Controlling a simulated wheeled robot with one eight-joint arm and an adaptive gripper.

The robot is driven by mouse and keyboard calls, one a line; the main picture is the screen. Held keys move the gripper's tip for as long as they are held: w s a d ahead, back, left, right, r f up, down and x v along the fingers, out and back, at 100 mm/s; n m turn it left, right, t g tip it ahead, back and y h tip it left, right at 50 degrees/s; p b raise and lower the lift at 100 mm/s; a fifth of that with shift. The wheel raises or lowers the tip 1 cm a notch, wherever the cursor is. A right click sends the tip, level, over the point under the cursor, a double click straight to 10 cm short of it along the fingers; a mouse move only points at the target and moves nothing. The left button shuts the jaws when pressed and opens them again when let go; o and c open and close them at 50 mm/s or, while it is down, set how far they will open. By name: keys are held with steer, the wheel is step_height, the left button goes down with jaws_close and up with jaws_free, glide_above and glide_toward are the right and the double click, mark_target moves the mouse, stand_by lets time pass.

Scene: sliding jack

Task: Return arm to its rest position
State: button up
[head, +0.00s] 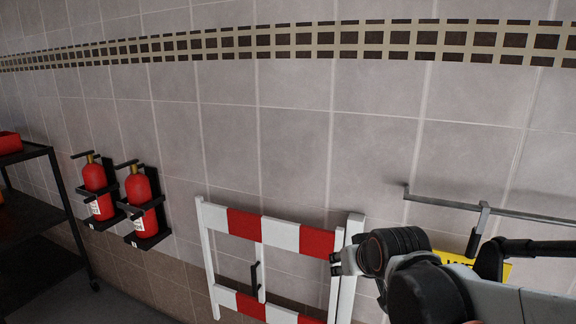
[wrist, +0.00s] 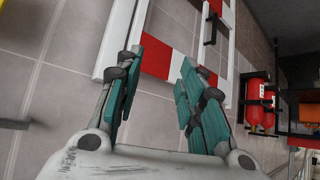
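My arm reaches in from the lower right of the head view, and my gripper (head: 339,263) is at its far end, in front of the right post of a red-and-white barrier (head: 284,236). In the wrist view my gripper (wrist: 158,88) has its two teal-padded fingers spread apart with nothing between them. The barrier (wrist: 187,38) shows beyond the fingertips, with a black handle. I cannot tell how far the gripper is from the barrier. My arm hides part of the wall and of a yellow sign (head: 455,258).
Two red fire extinguishers (head: 96,188) hang in black wall brackets left of the barrier. A dark shelf cart (head: 57,195) stands at the far left. A grey metal rail (head: 440,201) runs along the tiled wall, close to my arm. Bare floor lies at lower left.

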steer(key=s+d+g, duration=0.1)
steer(key=s+d, duration=0.2)
steer(key=s, duration=0.6)
steer(key=s+d+f+m+g+h, duration=0.1)
steer(key=s+d, duration=0.2)
steer(key=s, duration=0.7)
steer(key=shift+s+d+f, duration=0.15)
steer(key=shift+s+d, duration=0.1)
steer(key=shift+d, duration=0.05)
stand_by(0.7)
